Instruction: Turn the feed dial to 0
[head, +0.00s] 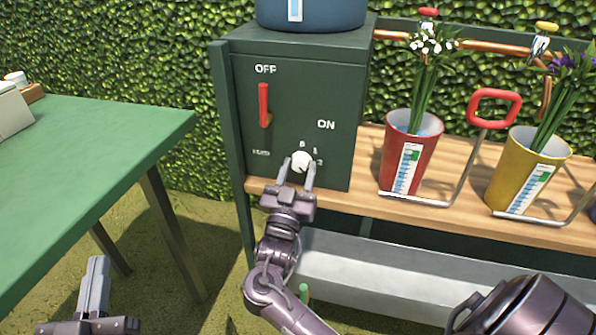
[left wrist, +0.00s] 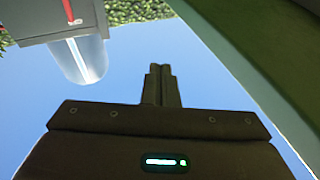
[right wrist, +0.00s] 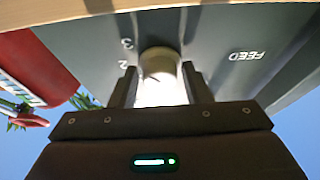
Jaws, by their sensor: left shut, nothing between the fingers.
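The feed dial (head: 301,161) is a small white knob low on the front of the dark green box (head: 300,105). Small marks 0, 1 and 2 run around it in the head view; 2 and 3 show beside it in the right wrist view. My right gripper (head: 298,163) points at the box with one finger on each side of the dial, which also shows in the right wrist view (right wrist: 160,75). The fingers look spread, with little or no gap to the knob. My left gripper (head: 97,262) is shut and empty at the lower left.
A red lever (head: 264,104) sits above the dial, near OFF. A blue container (head: 312,12) stands on the box. Red (head: 412,150) and yellow (head: 527,170) flower cups stand on the wooden shelf to the right. A green table (head: 90,150) is at left, a metal trough (head: 370,275) below.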

